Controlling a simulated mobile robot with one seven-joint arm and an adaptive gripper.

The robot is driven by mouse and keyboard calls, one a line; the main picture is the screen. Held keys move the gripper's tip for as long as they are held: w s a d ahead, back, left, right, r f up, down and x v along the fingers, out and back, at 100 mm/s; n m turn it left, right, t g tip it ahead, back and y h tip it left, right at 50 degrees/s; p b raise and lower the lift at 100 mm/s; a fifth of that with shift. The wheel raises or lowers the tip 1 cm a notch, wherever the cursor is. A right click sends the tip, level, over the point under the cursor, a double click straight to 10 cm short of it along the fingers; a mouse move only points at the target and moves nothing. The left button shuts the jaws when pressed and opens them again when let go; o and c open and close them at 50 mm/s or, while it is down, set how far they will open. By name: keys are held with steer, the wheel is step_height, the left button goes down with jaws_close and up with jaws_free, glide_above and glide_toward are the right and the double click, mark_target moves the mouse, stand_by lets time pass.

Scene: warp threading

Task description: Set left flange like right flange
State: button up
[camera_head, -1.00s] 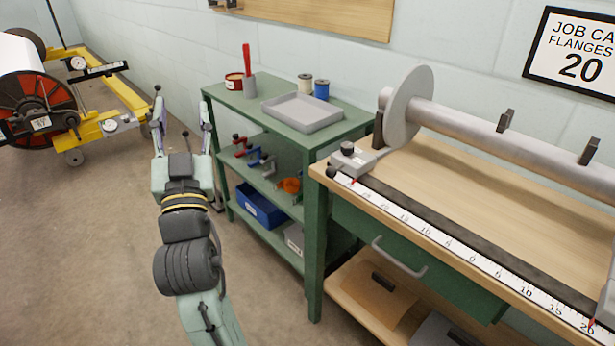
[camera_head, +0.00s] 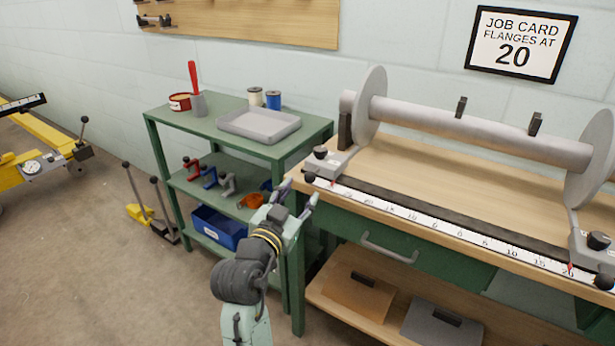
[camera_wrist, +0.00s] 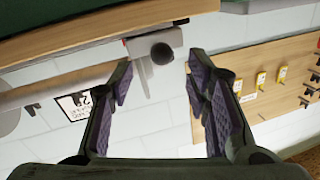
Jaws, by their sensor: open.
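The left flange (camera_head: 371,108) is a grey disc at the left end of the beam. Its block (camera_head: 335,161) has a dark knob (camera_head: 320,152), and its red pointer (camera_head: 333,183) stands near the left end of the scale (camera_head: 420,221), left of the 20 mark. The right flange (camera_head: 592,165) has a similar block (camera_head: 590,246), with its red pointer (camera_head: 570,267) at about 20. My gripper (camera_head: 297,196) is open and empty, in front of the bench's left end. In the wrist view, a dark round knob (camera_wrist: 161,53) shows beyond the open fingers (camera_wrist: 159,80).
The job card (camera_head: 521,45) reads flanges at 20. A green shelf (camera_head: 160,116) with a grey tray (camera_head: 259,124) stands left of the bench (camera_head: 440,185). A drawer handle (camera_head: 390,248) sticks out below the scale. Open floor lies at the left.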

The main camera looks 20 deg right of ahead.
mark_target(307, 181)
steer(key=p+x, duration=0.1)
steer(key=x, duration=0.6)
steer(key=shift+w+d, duration=0.15)
steer(key=shift+w, duration=0.1)
steer(key=shift+c, duration=0.3)
jaws_close()
